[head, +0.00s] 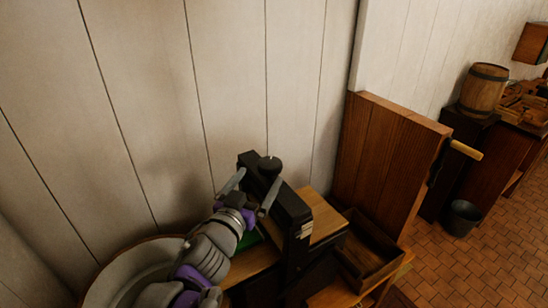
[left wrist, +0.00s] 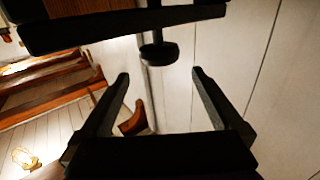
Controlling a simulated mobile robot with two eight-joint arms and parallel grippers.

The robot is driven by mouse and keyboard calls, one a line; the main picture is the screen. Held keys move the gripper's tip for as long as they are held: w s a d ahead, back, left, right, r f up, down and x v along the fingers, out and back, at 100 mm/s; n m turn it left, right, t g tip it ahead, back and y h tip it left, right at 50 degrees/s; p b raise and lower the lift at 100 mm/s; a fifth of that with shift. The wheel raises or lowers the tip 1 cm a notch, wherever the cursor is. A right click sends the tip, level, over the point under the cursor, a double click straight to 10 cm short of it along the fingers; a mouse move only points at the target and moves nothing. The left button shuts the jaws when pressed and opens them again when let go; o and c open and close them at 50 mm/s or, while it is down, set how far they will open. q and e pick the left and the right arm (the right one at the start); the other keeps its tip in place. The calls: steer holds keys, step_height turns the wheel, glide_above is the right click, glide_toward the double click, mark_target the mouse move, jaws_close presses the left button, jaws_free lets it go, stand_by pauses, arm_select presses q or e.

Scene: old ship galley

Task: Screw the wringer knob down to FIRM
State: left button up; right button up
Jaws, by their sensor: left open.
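The black wringer frame (head: 292,207) stands at the bottom centre of the head view, beside the pale wall. Its dark round knob (head: 270,165) sits on top near the far end. In the left wrist view the knob (left wrist: 158,54) shows as a black disc on a short stem by a black bar. My left gripper (head: 261,177) is open, its two grey fingers close to the knob. In the left wrist view the fingertips (left wrist: 160,73) stand apart with the knob beyond the gap between them, not gripped. No FIRM marking is readable. My right gripper is not in view.
A pale round tub (head: 105,287) stands at the bottom left. A wooden tray (head: 368,252) lies right of the wringer, below an upright wooden panel (head: 385,150). A barrel (head: 483,88) and a bucket (head: 461,217) are farther right. The tiled floor there has free room.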

mark_target(274, 156)
arm_select(q)
steer(key=p+x, duration=0.2)
steer(key=x, duration=0.7)
steer(key=shift+w+d, duration=0.1)
steer(key=shift+w, duration=0.2)
steer(key=shift+w+d, duration=0.2)
steer(key=shift+w, duration=0.3)
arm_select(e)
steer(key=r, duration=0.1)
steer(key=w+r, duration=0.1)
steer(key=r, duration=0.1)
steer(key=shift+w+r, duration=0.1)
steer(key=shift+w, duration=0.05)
